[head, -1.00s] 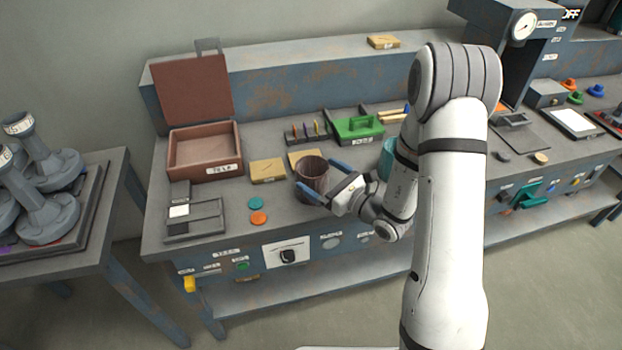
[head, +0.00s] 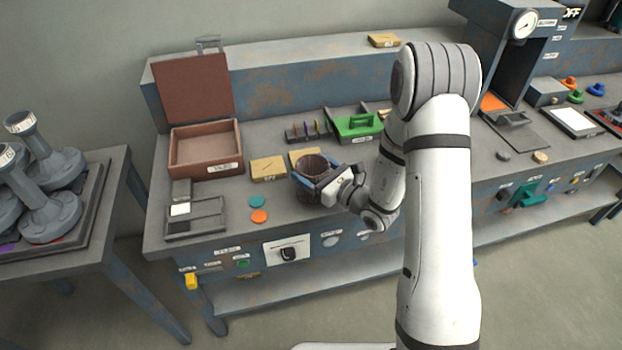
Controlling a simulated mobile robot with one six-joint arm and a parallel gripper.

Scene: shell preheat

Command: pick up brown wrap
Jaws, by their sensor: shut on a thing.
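The brown wrap (head: 316,193) is a dark brown, open-topped cylinder standing upright on the workbench, right of the orange and teal discs. My gripper (head: 316,181) is around it from the right, with a blue finger on either side, shut on it. The gripper body hides part of the wrap's right side. The wrap looks to be at bench height; I cannot tell whether its base touches the surface.
An open reddish-brown box (head: 205,160) stands at the back left. Small tan boxes (head: 268,169) lie behind the wrap. Teal (head: 256,202) and orange (head: 259,216) discs lie to the left. A side table (head: 95,215) holds grey pieces.

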